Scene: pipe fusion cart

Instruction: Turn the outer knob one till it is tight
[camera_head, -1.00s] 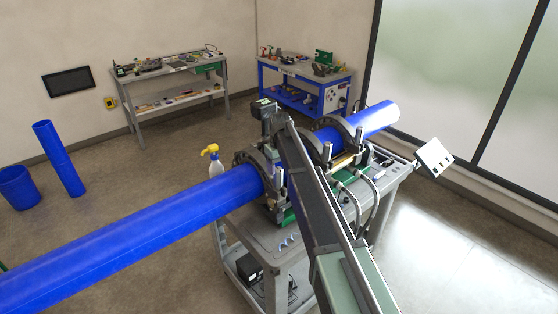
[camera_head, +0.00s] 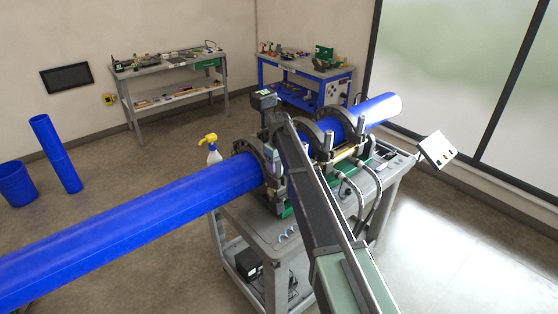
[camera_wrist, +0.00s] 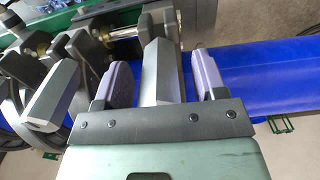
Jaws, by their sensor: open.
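In the wrist view my gripper (camera_wrist: 162,62) is open. Its two purple-grey fingers stand on either side of a long grey faceted knob (camera_wrist: 163,75) on the pipe clamp. Gaps show on both sides of this knob. A second similar grey knob (camera_wrist: 58,97) lies left of the left finger, outside the jaws. I cannot tell from the labels which is outer knob one. The blue pipe (camera_wrist: 265,75) runs behind the fingers; it also shows in the head view (camera_head: 130,222), held in dark clamp rings (camera_head: 247,152).
The grey cart (camera_head: 262,226) carries the clamp machine, with hoses (camera_head: 375,205) and a tilted white panel (camera_head: 437,149) at its right. A yellow-topped spray bottle (camera_head: 213,153) stands behind the pipe. Two workbenches stand at the back wall. Floor to the right is clear.

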